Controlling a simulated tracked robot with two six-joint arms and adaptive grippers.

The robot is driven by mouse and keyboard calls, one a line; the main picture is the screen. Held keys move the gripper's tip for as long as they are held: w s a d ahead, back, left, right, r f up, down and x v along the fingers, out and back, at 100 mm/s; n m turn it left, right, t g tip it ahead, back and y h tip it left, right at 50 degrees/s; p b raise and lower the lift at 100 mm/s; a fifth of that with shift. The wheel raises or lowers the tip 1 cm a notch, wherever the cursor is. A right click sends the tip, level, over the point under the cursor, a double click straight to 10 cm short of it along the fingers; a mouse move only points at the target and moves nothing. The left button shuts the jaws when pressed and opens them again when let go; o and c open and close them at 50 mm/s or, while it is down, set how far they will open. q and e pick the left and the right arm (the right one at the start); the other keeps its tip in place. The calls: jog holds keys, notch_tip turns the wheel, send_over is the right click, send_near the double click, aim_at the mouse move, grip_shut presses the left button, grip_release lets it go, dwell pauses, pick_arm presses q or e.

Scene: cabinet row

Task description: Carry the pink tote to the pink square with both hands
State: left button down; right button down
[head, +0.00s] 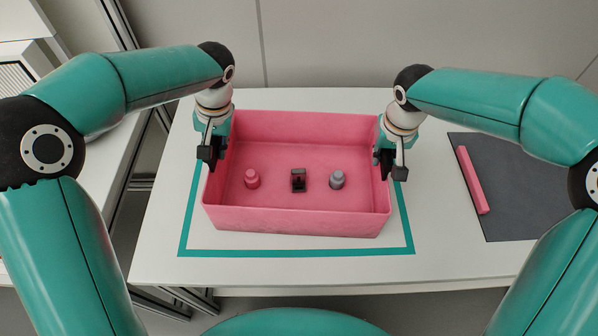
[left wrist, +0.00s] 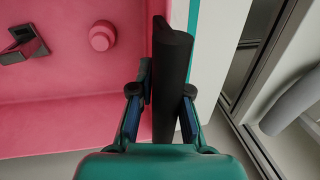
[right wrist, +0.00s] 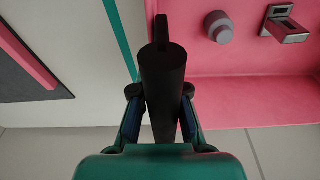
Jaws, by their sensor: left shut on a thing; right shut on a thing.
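The pink tote (head: 300,222) is over the white table, inside a teal outline (head: 300,253). In it are a small pink knob-like piece (head: 252,178), a dark block-like piece (head: 298,181) and a grey knob-like piece (head: 337,179). My left gripper (head: 211,150) is shut on the black handle at the tote's left wall, and the handle shows between its fingers in the left wrist view (left wrist: 170,85). My right gripper (head: 390,163) is shut on the black handle at the right wall, also between the fingers in the right wrist view (right wrist: 160,85). I cannot tell whether the tote touches the table.
A dark grey mat (head: 520,190) lies on the white table (head: 440,260) at the right, with a pink bar (head: 473,180) on its left side. No pink square outline shows. Bare table lies between the teal outline and the mat. A wall stands behind.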

pick_arm(q)
jog(key=shift+d+r, duration=0.1)
pick_arm(e)
jog(key=shift+w+a+r, duration=0.1)
jog(key=shift+a+r, duration=0.05)
